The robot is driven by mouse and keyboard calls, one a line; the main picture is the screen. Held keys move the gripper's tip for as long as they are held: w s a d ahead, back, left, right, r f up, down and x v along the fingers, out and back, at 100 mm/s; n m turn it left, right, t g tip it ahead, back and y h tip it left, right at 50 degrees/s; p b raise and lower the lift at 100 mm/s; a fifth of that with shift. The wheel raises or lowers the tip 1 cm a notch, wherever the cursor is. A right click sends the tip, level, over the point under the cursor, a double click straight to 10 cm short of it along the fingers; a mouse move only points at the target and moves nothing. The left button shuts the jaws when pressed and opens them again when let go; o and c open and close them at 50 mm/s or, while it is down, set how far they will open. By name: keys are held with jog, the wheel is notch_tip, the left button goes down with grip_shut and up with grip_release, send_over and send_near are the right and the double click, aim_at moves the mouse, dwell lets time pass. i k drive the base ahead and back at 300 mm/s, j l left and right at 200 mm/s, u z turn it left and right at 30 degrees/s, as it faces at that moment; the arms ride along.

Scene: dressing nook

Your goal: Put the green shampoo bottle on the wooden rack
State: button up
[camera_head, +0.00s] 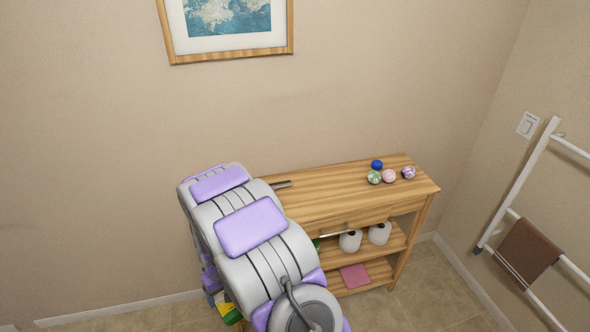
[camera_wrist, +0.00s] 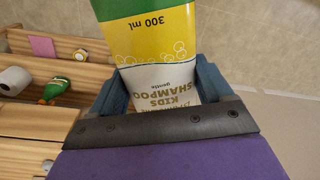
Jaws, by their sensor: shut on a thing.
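The green shampoo bottle (camera_wrist: 155,42) has green, yellow and white bands and a "KIDS SHAMPOO" label, upside down in the wrist view. My gripper (camera_wrist: 163,85) is shut on its white part, with one dark finger on each side. In the head view, a small green and yellow part of the bottle (camera_head: 229,312) shows at the left of my arm; the rest is hidden. The wooden rack (camera_head: 320,203) stands against the wall, with a top and lower shelves. My arm hides its left part. In the wrist view the rack (camera_wrist: 46,122) is at the left, beside the bottle.
Several small balls (camera_head: 389,176) sit on the rack's top right. Toilet rolls (camera_head: 350,240) stand on the middle shelf, a pink folded cloth (camera_head: 355,276) below. A green and orange object (camera_wrist: 55,90) lies on a shelf. A white towel ladder (camera_head: 517,200) leans at the right.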

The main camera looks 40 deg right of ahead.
aim_at(337, 197)
jog(key=k+l, duration=0.1)
jog(key=l, duration=0.35)
jog(key=k+l, duration=0.15)
jog(key=l, duration=0.25)
jog(key=k+l, duration=0.1)
jog(key=l, duration=0.35)
jog(key=k+l+z, duration=0.1)
jog(key=l, duration=0.3)
jog(key=k+l, duration=0.15)
jog(key=l, duration=0.3)
jog(key=k+l, duration=0.1)
jog(key=l, duration=0.35)
